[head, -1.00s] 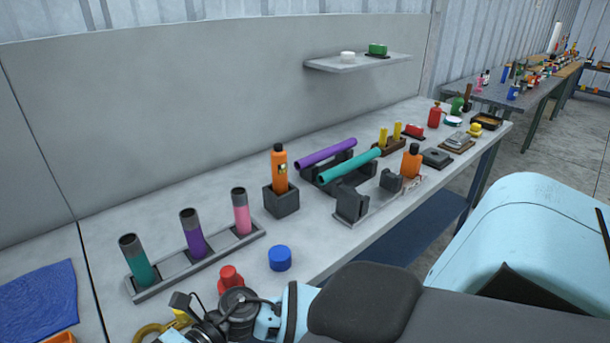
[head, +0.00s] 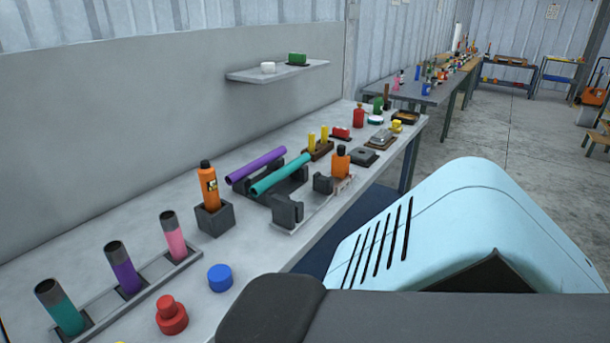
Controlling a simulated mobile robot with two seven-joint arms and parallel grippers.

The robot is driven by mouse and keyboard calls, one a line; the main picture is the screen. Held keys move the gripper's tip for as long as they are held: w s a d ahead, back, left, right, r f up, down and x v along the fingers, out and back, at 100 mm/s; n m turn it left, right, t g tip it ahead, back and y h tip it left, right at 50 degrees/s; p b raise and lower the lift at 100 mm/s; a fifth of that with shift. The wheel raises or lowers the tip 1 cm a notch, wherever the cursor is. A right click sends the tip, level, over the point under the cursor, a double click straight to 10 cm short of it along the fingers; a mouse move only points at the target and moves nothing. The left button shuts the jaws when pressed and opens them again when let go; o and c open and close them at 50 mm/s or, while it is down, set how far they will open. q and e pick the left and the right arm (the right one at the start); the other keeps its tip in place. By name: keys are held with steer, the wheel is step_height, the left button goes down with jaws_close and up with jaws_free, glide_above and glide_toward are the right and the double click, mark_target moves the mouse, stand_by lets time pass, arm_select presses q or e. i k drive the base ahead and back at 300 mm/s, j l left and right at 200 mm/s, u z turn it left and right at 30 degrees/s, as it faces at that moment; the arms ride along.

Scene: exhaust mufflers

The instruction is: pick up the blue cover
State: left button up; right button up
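The blue cover (head: 220,277) is a short round cap on the grey workbench, near its front edge. It stands apart, to the right of a red cap-like piece (head: 171,314) and in front of the rack of tubes. Nothing hides it. Neither of my grippers shows in the head view now. A dark and light-blue part of my own body fills the lower right.
A rack (head: 150,290) holds teal, purple and pink tubes at the left. An orange bottle (head: 208,186) stands in a dark block behind the cover. Purple and teal pipes (head: 281,174) lie on dark cradles farther right. The bench around the cover is clear.

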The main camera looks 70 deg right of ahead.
mark_target(219, 276)
steer(key=z, duration=1.45)
